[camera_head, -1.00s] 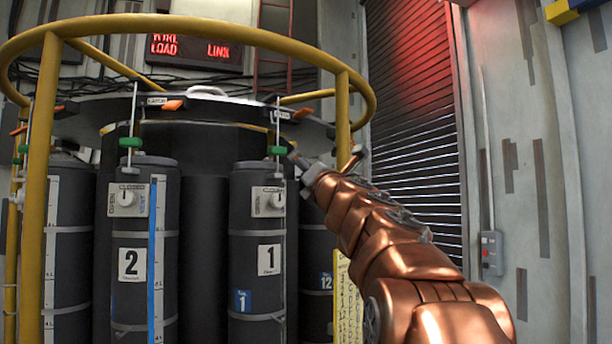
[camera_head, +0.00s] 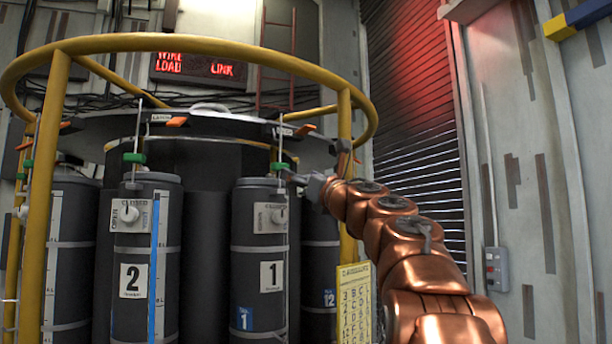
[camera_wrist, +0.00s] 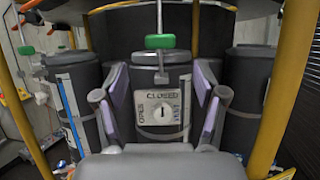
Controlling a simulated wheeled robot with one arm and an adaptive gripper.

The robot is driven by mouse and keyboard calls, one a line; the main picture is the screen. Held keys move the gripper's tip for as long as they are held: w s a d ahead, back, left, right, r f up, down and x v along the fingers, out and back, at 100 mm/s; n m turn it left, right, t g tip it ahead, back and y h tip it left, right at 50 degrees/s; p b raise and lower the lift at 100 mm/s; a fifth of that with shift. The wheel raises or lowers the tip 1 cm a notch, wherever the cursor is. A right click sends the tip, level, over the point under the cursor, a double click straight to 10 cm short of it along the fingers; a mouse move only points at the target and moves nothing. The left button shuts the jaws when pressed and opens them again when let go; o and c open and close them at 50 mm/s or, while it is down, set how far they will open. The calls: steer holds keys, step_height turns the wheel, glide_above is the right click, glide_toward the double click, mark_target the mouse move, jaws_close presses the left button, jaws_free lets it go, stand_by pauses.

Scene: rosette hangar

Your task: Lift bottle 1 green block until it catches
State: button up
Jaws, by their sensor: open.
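Bottle 1 (camera_head: 250,215) is a dark grey cylinder with a white "1" label, in the front of the ring. Its green block (camera_head: 279,166) sits on a thin vertical rod above the bottle top, below an orange tab. In the wrist view the green block (camera_wrist: 160,41) is at top centre, beyond and above my fingers. Below it, the bottle's dial plate (camera_wrist: 146,104) reads OPEN, CLOSED and VENT around a white knob. My gripper (camera_wrist: 162,90) is open and empty, its fingers framing the plate. In the head view my gripper (camera_head: 296,180) is just right of the block; its fingertips are hard to make out.
A yellow rail (camera_head: 190,40) circles above the bottles, and its upright post (camera_head: 345,120) stands close to my arm. Bottle 2 (camera_head: 120,235) stands to the left, with its own green block (camera_head: 135,158). A yellow chart (camera_head: 354,300) hangs at lower right. Grey wall fills the right.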

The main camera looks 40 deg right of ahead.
mark_target(283, 166)
steer(key=shift+p+x, duration=1.9)
steer(key=shift+x, duration=1.2)
steer(key=shift+p+x, duration=0.8)
steer(key=shift+x, duration=0.25)
steer(key=shift+w+r, duration=0.2)
steer(key=shift+w+d+f, duration=0.1)
steer(key=shift+w, duration=0.05)
steer(key=shift+w, duration=0.2)
steer(key=shift+c, duration=0.4)
